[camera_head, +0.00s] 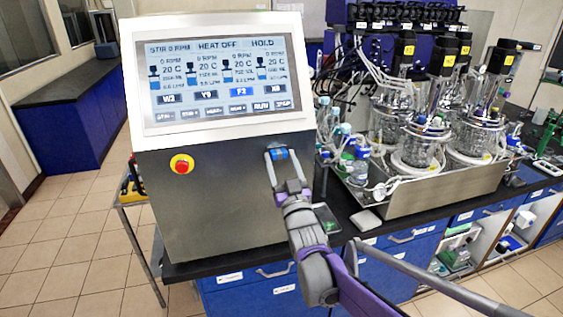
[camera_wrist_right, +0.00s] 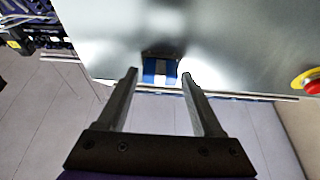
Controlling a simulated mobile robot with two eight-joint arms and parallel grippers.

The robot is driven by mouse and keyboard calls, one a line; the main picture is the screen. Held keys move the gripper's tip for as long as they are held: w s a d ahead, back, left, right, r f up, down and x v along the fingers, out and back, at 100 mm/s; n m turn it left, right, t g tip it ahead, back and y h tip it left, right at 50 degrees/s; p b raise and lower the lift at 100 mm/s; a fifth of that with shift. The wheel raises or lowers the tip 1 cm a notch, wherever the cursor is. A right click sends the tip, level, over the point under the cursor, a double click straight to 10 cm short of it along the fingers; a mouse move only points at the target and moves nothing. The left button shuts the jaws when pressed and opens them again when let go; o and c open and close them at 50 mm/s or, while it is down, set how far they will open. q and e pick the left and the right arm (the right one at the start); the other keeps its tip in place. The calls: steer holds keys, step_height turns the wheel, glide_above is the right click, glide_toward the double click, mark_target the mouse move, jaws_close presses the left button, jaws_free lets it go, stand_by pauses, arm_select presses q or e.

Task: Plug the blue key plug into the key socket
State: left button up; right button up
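The blue key plug (camera_head: 279,154) is at the front face of the grey control unit, below its screen. In the right wrist view the plug (camera_wrist_right: 160,70) is blue with a pale middle band and sits against a dark slot-like spot on the panel. My right gripper (camera_head: 289,155) is open, with its fingertips around the plug. In the wrist view, the two fingers (camera_wrist_right: 160,77) stand either side of the plug with a gap to each. The key socket cannot be made out apart from the plug, so how deep the plug sits cannot be told. My left gripper is not in view.
The control unit (camera_head: 215,215) has a lit screen (camera_head: 222,75) and a red emergency button (camera_head: 182,164). Glass bioreactor vessels (camera_head: 400,110) with tubing stand in a metal tray (camera_head: 440,197) to the right on the dark bench. Tiled floor (camera_head: 70,250) is free at left.

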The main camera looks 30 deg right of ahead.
steer(key=shift+o, duration=0.9)
steer(key=shift+o, duration=1.3)
steer(key=shift+s, duration=0.1)
steer(key=b+v, duration=0.2)
steer(key=v, duration=0.9)
steer(key=s+a+f+n+g+y, duration=0.1)
steer(key=s+a+f+g+y, duration=0.1)
steer(key=a+f+g, duration=0.35)
steer(key=s+a+f+g+y, duration=0.1)
steer(key=s+a+f+g, duration=0.15)
steer(key=f, duration=0.55)
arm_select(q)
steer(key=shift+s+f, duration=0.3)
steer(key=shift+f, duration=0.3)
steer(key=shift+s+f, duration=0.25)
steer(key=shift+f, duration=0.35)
arm_select(e)
steer(key=s+a+f+n+g+y, duration=0.1)
steer(key=s+a+f+g, duration=0.1)
steer(key=s+f+g, duration=0.2)
steer(key=s+a+f+g+y, duration=0.1)
steer(key=s+a+f+g, duration=0.2)
steer(key=s+f, duration=0.4)
steer(key=s+g, duration=0.1)
steer(key=s, duration=0.3)
steer(key=shift+f+n, duration=0.35)
steer(key=shift+n, duration=0.05)
